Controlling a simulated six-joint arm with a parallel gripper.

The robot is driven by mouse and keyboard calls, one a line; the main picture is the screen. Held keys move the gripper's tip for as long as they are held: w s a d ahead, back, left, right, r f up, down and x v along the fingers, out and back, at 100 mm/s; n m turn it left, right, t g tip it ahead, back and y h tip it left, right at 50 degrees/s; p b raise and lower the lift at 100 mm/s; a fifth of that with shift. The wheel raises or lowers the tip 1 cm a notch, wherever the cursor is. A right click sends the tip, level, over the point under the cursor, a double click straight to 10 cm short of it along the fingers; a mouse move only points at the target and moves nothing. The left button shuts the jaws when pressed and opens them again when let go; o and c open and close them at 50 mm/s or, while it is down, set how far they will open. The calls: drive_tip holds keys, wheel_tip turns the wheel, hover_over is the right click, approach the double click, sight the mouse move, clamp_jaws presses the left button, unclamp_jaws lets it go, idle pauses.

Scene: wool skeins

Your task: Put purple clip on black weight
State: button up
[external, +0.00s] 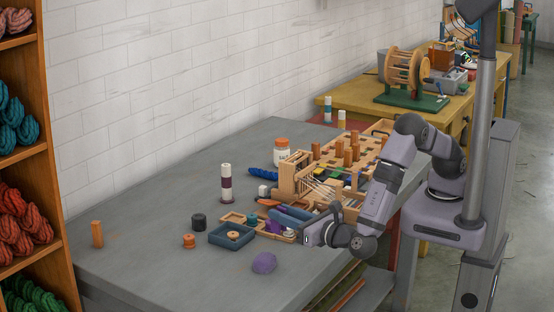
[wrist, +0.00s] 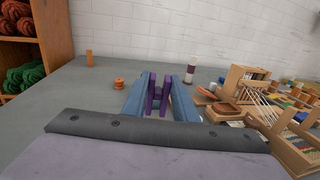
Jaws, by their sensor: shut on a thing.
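My gripper (wrist: 158,100) is shut on the purple clip (wrist: 158,92), which shows between the two blue-grey fingers in the wrist view. The black weight (external: 199,222) is a short dark cylinder standing on the table, left of the gripper and behind the blue tray. I cannot make out the weight in the wrist view; the fingers may hide it.
A wooden loom frame (external: 292,176) crowds the right. The table's left is mostly clear.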

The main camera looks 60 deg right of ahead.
drive_tip(key=w+a+b, duration=0.2)
drive_tip(key=w+b, duration=0.1)
drive_tip(key=w, duration=0.6)
wheel_tip(320, 180, up, 6)
drive_tip(key=r+n+y+b, duration=0.1)
drive_tip(key=n+y+b, duration=0.15)
drive_tip(key=b, duration=0.25)
hover_over(204, 218)
drive_tip(key=shift+y, duration=0.45)
drive_tip(key=shift+d+f, duration=0.1)
drive_tip(key=shift+f, duration=5.15)
drive_tip(key=shift+f, duration=0.2)
drive_tip(key=o, duration=1)
drive_tip(key=shift+r, duration=0.15)
